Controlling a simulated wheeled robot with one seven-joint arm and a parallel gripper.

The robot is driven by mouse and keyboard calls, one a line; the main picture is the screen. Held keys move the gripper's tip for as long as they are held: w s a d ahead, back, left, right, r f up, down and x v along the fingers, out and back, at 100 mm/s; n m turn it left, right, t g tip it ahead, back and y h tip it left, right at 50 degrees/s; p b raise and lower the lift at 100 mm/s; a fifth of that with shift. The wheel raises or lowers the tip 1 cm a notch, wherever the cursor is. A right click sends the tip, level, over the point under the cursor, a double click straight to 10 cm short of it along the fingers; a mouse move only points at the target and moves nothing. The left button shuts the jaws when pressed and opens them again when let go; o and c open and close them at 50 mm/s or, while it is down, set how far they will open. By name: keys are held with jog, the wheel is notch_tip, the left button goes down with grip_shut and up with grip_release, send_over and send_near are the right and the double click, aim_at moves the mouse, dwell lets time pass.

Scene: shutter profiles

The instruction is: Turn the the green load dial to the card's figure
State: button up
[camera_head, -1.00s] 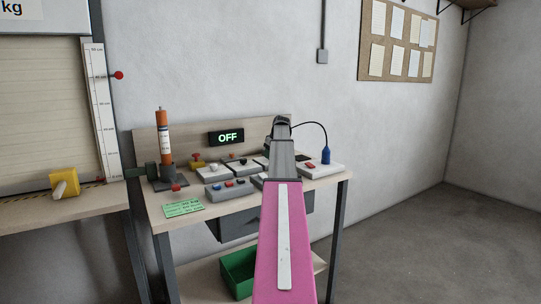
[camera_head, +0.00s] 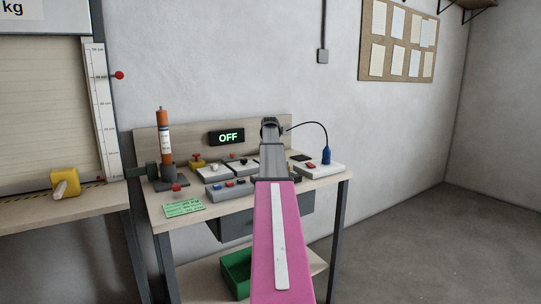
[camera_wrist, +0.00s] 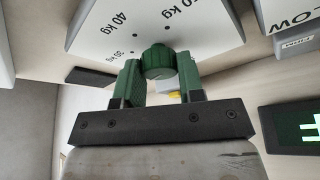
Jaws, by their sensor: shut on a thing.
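The green load dial (camera_wrist: 158,60) is a ribbed round knob on a pale plate (camera_wrist: 205,25) in the wrist view. The plate is marked "30 kg", "40 kg" and another figure cut off at the top. My gripper (camera_wrist: 159,73) has its two green fingers on either side of the dial and is shut on it. Which mark the dial points to cannot be told. In the head view my arm hides the dial and the fingers. A green card (camera_head: 183,208) lies at the table's front left; its writing is too small to read.
A display (camera_head: 226,137) on the back board reads "OFF". An orange cylinder (camera_head: 163,135) stands upright at the left. Grey control boxes (camera_head: 228,187) and a white box with a blue cable plug (camera_head: 326,156) share the table. A green bin (camera_head: 236,272) sits below.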

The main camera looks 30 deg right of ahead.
jog(key=m+g+h, duration=0.1)
jog(key=m, duration=0.3)
jog(key=shift+w, duration=0.1)
jog(key=shift+m+g+h, duration=0.4)
jog(key=shift+m+g, duration=0.3)
jog(key=shift+m, duration=1.2)
jog(key=o, duration=0.9)
jog(key=shift+a, duration=0.1)
jog(key=v, duration=1)
jog(key=shift+a+r, duration=0.1)
jog(key=shift+r, duration=0.25)
